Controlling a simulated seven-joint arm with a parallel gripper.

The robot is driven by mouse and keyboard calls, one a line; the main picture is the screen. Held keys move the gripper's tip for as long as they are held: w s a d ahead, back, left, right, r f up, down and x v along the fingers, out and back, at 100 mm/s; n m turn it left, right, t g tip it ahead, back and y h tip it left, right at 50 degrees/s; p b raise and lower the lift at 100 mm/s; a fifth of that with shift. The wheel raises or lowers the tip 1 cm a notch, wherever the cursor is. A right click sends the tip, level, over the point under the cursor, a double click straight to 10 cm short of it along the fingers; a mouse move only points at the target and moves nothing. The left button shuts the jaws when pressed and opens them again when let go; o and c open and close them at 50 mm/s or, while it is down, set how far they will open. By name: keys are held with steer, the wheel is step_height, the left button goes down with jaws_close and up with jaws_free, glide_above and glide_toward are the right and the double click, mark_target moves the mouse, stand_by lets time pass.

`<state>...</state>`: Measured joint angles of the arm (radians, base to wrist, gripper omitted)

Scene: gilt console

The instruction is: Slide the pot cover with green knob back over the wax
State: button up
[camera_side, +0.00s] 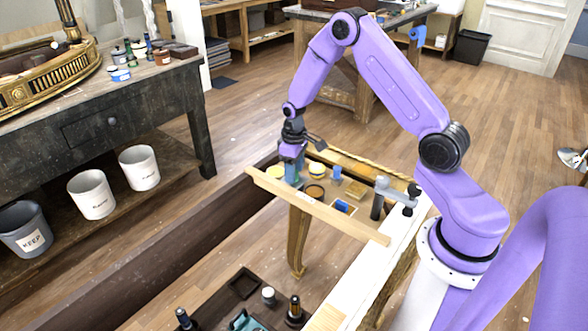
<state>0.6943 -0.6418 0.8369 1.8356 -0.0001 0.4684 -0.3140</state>
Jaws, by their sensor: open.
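My gripper (292,172) points down over the left end of the narrow work surface, behind a pale wooden strip (315,205). It is open; its fingertips are small and partly hidden by the strip. A blue-green patch shows at the fingers, and I cannot tell whether it is part of the gripper or a thing below. A round pot (315,191) with a brown-orange inside stands just right of the gripper and looks uncovered; it may be the wax. I cannot make out the pot cover or its green knob for certain.
A yellow-and-white jar (317,169), a small blue item (336,173), a yellow block (356,188) and a blue-edged tray (343,206) crowd the surface. A grey clamp (395,192) stands at the right. A dark workbench (110,110) is at the left.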

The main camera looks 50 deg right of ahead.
jaws_close()
steer(key=shift+w, duration=4.1)
jaws_free()
steer(key=shift+r, duration=0.1)
step_height(320, 180, up, 17)
steer(key=shift+r, duration=0.15)
